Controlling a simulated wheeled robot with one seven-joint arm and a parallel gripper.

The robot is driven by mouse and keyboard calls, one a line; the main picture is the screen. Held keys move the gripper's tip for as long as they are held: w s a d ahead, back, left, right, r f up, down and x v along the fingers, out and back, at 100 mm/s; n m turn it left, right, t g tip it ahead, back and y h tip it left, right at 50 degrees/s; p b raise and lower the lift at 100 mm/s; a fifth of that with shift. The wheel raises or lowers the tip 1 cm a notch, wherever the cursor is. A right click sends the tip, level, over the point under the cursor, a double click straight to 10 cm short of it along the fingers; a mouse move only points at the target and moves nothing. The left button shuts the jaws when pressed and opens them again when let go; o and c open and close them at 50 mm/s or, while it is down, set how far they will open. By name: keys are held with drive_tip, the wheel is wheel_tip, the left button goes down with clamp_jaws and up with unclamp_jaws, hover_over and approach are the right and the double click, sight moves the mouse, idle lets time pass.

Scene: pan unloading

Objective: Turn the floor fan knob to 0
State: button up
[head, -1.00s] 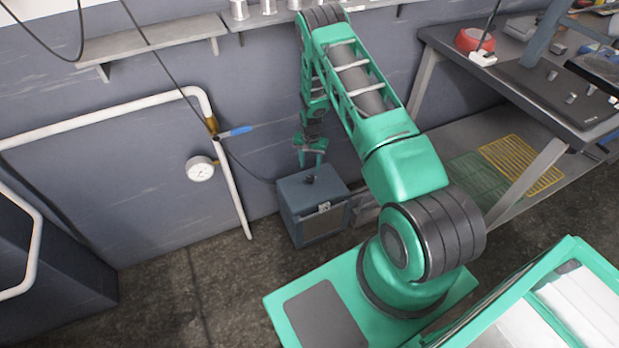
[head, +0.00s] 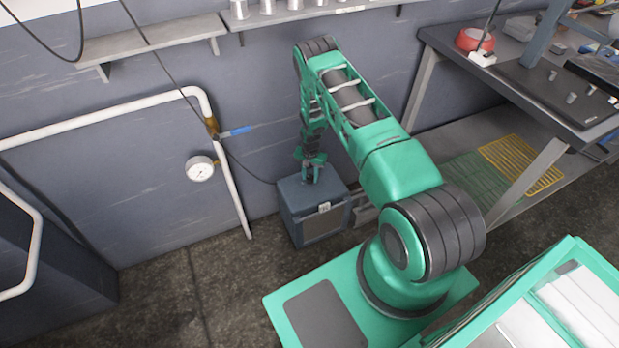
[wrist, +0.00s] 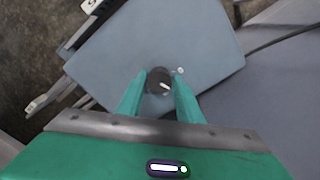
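The floor fan is a blue-grey box (head: 297,202) on the floor against the wall, with a grille on its front. Its round dark knob (wrist: 157,77) shows on the top face in the wrist view, with a pale pointer mark toward its lower right. A small white mark (wrist: 180,70) sits on the top face just right of the knob. My gripper (wrist: 160,86) is down at the fan top, one green finger on each side of the knob. I cannot tell whether the fingers touch it. In the head view my gripper (head: 312,177) hides the knob.
A dark cable (wrist: 287,38) lies beside the fan. A workbench (head: 500,85) with a lower shelf stands at the right. Floor left of the fan is clear.

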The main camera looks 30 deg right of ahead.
drive_tip(key=c, duration=0.6)
drive_tip(key=shift+n, duration=0.4)
drive_tip(key=n, duration=0.3)
drive_tip(key=shift+n, duration=0.3)
drive_tip(key=shift+a+n, duration=0.1)
drive_tip(key=shift+n, duration=2.2)
drive_tip(key=o, duration=1.1)
drive_tip(key=shift+r, duration=0.15)
